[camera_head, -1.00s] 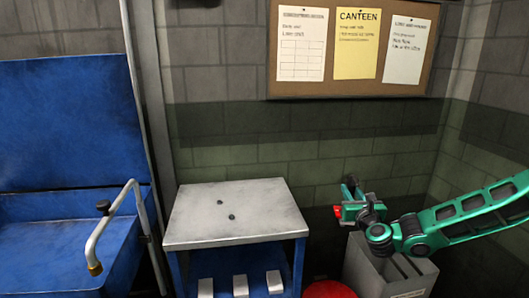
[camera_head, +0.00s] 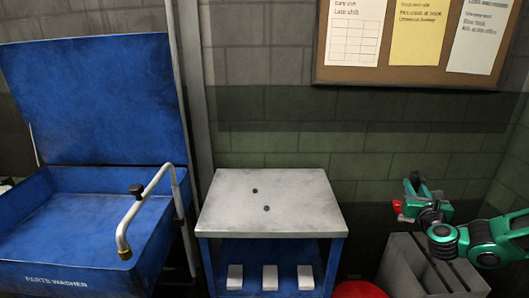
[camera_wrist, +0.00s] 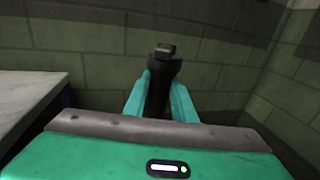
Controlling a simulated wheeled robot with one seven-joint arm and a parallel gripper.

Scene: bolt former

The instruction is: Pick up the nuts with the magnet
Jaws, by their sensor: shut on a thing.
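Two small dark nuts, one nut (camera_head: 254,191) and another nut (camera_head: 267,208), lie apart on the pale grey top of a blue cabinet (camera_head: 222,209). My gripper (camera_head: 408,204) is at the right, over the grey slotted bin and away from the cabinet top. In the wrist view my gripper (camera_wrist: 158,95) has its teal fingers closed on a dark upright tool, the magnet (camera_wrist: 160,75), with a small block at its end. A red part shows at the gripper in the head view; I cannot tell if it belongs to the magnet.
A blue parts washer (camera_head: 70,215) with raised lid and bent spout (camera_head: 150,205) stands left. The grey slotted bin (camera_head: 408,270) and a red round thing (camera_head: 358,290) are right of the cabinet. White blocks (camera_head: 269,278) sit on its lower shelf. A notice board (camera_head: 400,75) hangs behind.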

